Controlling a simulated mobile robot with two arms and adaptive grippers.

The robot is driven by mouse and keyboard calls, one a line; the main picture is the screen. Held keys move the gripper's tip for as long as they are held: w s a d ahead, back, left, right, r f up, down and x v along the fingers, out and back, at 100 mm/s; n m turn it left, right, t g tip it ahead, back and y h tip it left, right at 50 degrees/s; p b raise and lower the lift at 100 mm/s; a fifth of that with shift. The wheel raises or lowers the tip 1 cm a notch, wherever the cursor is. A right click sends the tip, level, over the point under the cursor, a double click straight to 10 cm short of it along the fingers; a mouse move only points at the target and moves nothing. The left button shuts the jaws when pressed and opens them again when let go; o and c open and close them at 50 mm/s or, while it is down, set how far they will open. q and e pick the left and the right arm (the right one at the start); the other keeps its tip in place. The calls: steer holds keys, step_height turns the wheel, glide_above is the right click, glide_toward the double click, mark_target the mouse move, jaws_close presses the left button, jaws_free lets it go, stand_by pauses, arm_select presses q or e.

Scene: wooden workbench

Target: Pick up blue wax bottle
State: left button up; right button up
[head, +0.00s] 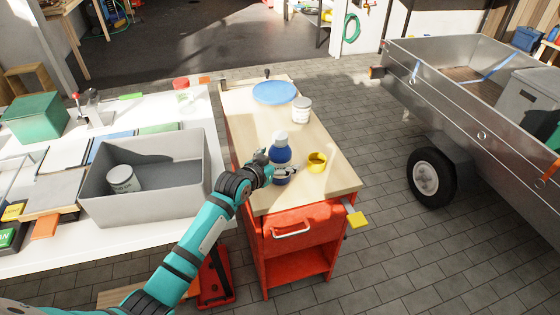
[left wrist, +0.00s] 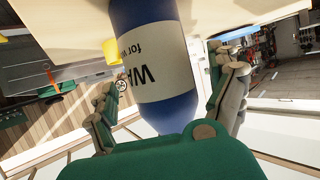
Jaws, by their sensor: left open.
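The blue wax bottle (head: 281,155) stands upright on the wooden top of the red workbench (head: 335,180), with a white cap and a pale label. In the left wrist view the blue bottle (left wrist: 153,65) fills the middle, its label partly readable. My left gripper (head: 276,170) is at the bottle in the head view. In the left wrist view my left gripper (left wrist: 170,92) is open, with one finger on each side of the bottle. Contact with the fingers cannot be told. My right gripper is not in view.
A yellow cup-like object (head: 317,161) stands close right of the bottle. A white can (head: 302,110) and a blue disc (head: 274,92) lie farther back. A grey bin (head: 148,206) with a can in it is at left. A metal trailer (head: 450,90) stands at right.

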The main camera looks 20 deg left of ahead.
arm_select(q)
steer(key=shift+x, duration=0.9)
steer(key=c, duration=1.4)
steer(key=shift+c, duration=0.9)
steer(key=shift+r, duration=0.1)
